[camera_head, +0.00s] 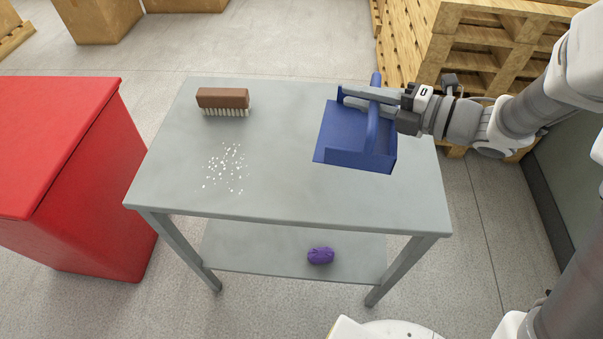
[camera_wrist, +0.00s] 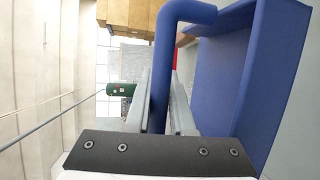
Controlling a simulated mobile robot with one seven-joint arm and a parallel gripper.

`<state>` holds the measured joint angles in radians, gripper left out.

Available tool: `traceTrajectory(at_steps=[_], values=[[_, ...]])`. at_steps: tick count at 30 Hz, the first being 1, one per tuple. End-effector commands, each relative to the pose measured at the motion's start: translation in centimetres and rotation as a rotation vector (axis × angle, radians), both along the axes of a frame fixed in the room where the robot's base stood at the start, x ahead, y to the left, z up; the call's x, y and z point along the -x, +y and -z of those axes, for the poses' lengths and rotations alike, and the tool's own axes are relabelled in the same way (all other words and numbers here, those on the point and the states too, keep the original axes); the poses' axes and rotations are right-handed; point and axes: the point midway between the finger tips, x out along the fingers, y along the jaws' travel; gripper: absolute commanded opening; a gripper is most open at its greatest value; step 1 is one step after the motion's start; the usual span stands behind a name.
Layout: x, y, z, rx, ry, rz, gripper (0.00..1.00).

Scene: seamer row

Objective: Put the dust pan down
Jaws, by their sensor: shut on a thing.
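A blue dust pan (camera_head: 343,135) is at the right part of the grey table (camera_head: 272,196) in the head view. My gripper (camera_head: 366,99) is shut on its handle, reaching in from the right. The pan also shows large in the wrist view (camera_wrist: 232,75), with its bent handle between my two fingers (camera_wrist: 161,100). I cannot tell whether the pan touches the tabletop or hangs just above it.
A brown brush (camera_head: 222,98) with pale bristles lies at the table's back left. White crumbs (camera_head: 226,168) are scattered in front of it. A purple object (camera_head: 320,256) lies on the lower shelf. A red bin (camera_head: 75,170) stands left; wooden pallets (camera_head: 470,60) stand behind right. The front tabletop is clear.

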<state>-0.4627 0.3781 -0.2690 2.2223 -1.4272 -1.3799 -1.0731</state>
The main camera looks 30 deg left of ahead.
Motion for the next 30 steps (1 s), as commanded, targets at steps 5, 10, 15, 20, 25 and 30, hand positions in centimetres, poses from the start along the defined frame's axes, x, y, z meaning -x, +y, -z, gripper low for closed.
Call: traceTrajectory(at_steps=[5, 10, 15, 20, 25, 30], values=[[1.0, -1.3, 0.5, -0.002, -0.001, -0.081, 0.0], [1.7, -1.2, 1.0, -0.002, 0.0, -0.117, 0.0], [3.0, 1.8, 3.0, -0.002, 0.003, -0.125, 0.0], [4.2, 5.2, 5.3, 0.0, 0.002, -0.123, 0.0], [5.1, 8.1, 7.0, -0.001, 0.001, -0.12, 0.0], [5.4, 9.3, 7.7, -0.002, 0.001, -0.116, 0.0]])
